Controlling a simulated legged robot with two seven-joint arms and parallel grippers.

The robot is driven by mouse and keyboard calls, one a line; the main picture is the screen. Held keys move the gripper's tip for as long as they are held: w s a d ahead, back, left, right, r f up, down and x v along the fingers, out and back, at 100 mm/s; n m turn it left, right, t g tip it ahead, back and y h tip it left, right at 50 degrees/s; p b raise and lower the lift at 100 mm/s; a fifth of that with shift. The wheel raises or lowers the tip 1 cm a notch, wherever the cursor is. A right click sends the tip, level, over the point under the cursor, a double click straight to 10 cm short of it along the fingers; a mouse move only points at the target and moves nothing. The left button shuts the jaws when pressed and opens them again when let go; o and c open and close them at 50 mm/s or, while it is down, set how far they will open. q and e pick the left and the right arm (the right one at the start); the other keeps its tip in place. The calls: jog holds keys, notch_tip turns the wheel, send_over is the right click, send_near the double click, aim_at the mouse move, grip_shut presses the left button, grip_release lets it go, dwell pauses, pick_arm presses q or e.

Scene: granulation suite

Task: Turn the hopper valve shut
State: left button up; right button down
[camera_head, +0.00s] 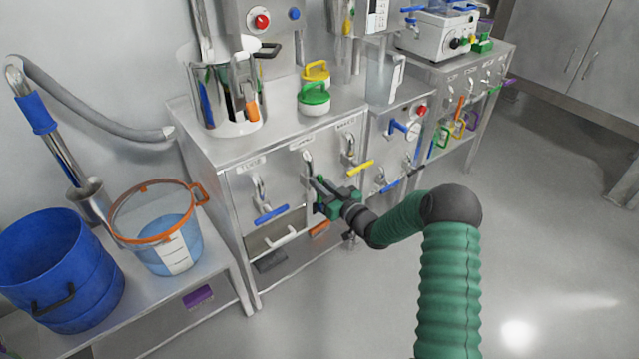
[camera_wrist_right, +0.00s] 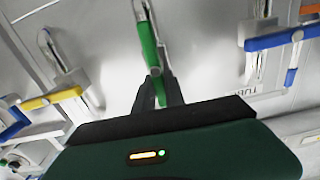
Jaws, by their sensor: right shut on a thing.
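A steel cabinet front carries a row of small valves with coloured lever handles. The middle valve has a green handle (camera_wrist_right: 149,45), which hangs down from its metal stem in the right wrist view. My right gripper (camera_wrist_right: 157,88) is shut on the lower part of this green handle, one dark finger on each side. In the head view my right gripper (camera_head: 323,194) is at the cabinet front and hides part of the handle. The label above this valve is too small to read. My left gripper is not in view.
A blue handle (camera_head: 271,215) is left of the gripper and a yellow handle (camera_head: 360,167) right of it. A white handle (camera_head: 280,238) sits lower left. A blue bucket (camera_head: 60,270) and clear pail (camera_head: 160,235) stand on a low bench.

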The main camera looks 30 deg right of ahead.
jog(key=d+m+p, duration=0.1)
jog(key=m+p, duration=0.1)
jog(key=m, duration=0.3)
jog(key=d+f+m+p, duration=0.1)
jog(key=m, duration=0.5)
jog(key=d+f+m+p, duration=0.1)
jog(key=m+p, duration=0.1)
jog(key=m, duration=0.4)
jog(key=shift+f+p, duration=0.1)
jog(key=shift+p, duration=0.2)
jog(key=shift+f+m, duration=0.1)
jog(key=shift+m, duration=0.3)
jog(key=c, duration=1.7)
grip_release()
jog(key=shift+d, duration=0.1)
jog(key=o, duration=0.3)
jog(key=shift+f, duration=0.2)
jog(key=shift+w, duration=0.1)
